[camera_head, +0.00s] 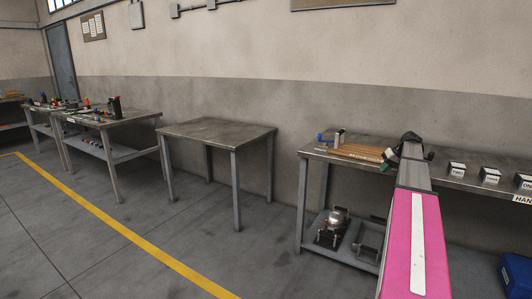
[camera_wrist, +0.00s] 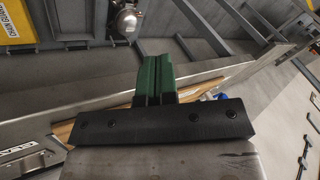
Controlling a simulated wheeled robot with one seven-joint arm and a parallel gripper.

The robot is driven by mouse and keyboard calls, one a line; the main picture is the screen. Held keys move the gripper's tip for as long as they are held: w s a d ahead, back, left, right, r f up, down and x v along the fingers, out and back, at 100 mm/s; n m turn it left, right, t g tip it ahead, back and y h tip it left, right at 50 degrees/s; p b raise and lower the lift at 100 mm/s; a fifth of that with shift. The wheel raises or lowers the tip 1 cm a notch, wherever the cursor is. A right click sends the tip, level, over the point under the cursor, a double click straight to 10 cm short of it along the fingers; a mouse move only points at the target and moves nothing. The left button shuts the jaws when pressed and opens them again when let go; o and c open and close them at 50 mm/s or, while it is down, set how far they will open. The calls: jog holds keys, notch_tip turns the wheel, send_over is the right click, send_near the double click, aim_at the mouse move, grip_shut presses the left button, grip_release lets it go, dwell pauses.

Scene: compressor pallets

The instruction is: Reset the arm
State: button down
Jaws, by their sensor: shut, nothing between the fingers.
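My gripper shows in the wrist view (camera_wrist: 154,80) as two green fingers pressed together with nothing between them. In the head view, my pink and grey arm reaches up over the workbench at the right, and the gripper at its far end is mostly hidden behind it. A wooden board (camera_head: 350,152) lies on that bench beside the arm, and a strip of it shows under the gripper in the wrist view. I cannot tell the exact gap between fingers and bench.
The right workbench (camera_head: 312,149) holds small labelled boxes (camera_head: 457,169), with a metal compressor (camera_head: 335,226) on its lower shelf. A blue bin (camera_head: 516,274) stands at far right. An empty table (camera_head: 215,131) is in the middle. A cluttered bench (camera_head: 115,120) stands left. The floor in front is clear.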

jog(key=s+a+f+g+h, duration=0.1)
jog(key=s+a+f, duration=0.55)
jog(key=a, duration=0.35)
jog(key=s+a+f+g+h, duration=0.1)
jog(key=s+a+f, duration=0.5)
jog(key=a+f, duration=0.3)
jog(key=s+a+f+g+h, duration=0.1)
jog(key=s+a+f, duration=0.55)
jog(key=a, duration=0.35)
jog(key=s+a+f+h, duration=0.2)
jog(key=s+a, duration=0.5)
jog(key=s, duration=0.4)
jog(key=shift+s+a+f+g, duration=0.2)
jog(key=shift+a+f+g, duration=0.15)
jog(key=shift+f, duration=0.5)
